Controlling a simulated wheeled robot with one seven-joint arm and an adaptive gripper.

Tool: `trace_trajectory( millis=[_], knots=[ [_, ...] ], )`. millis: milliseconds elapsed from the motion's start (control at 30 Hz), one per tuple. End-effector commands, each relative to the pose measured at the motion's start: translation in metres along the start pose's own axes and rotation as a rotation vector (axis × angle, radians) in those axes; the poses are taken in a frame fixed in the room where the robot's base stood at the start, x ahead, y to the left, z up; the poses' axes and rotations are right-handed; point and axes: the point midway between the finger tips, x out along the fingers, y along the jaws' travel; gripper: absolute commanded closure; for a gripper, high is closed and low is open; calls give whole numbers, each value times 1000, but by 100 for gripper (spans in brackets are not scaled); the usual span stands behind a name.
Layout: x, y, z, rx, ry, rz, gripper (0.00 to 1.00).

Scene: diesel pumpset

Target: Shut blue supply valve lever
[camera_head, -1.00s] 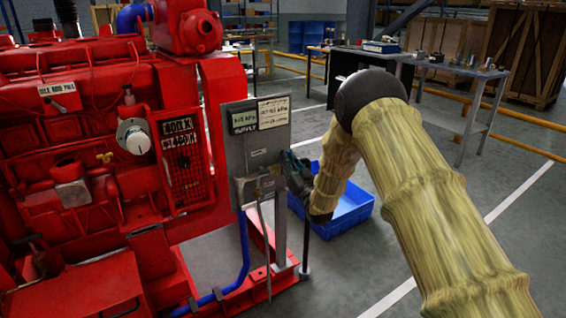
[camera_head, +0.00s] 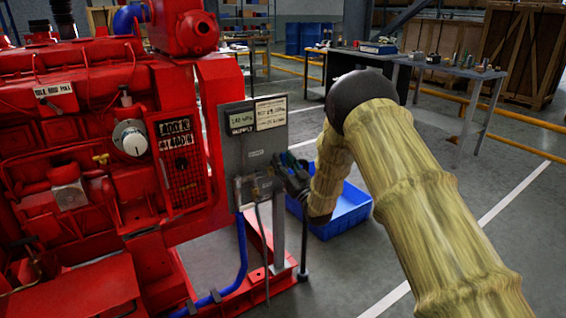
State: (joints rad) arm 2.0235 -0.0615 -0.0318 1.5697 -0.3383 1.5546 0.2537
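A grey panel (camera_head: 272,138) with two labels stands at the right end of the red diesel pumpset (camera_head: 100,150). Valve fittings (camera_head: 258,185) sit low on the panel, and a blue pipe (camera_head: 242,255) runs down below them. My gripper (camera_head: 284,172) is at the right side of these fittings, at the panel's lower right. It is small and dark here, and my arm partly covers it. I cannot tell whether its fingers are open or shut, or whether they touch anything. I cannot make out the blue lever apart from the gripper and fittings.
A blue crate (camera_head: 348,212) is on the floor behind my forearm. A workbench (camera_head: 455,75) with small parts stands at the back right, near wooden crates (camera_head: 520,50). A thin dark post (camera_head: 304,245) rises beside the pumpset base. The floor at the right is open.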

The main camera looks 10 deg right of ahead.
Motion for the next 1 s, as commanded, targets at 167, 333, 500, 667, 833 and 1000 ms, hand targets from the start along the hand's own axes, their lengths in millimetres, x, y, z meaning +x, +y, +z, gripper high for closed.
trace_trajectory(
  millis=[167,333,500,667,833,1000],
  knots=[
    [1,0,-1,0,2,-1,61],
    [-3,0,-1,0,1,0,61],
    [-24,0,-1,0,-1,1,61],
    [-54,1,-1,1,0,2,61],
    [-84,0,0,0,0,1,61],
    [-107,1,0,0,0,1,61]
  ],
)
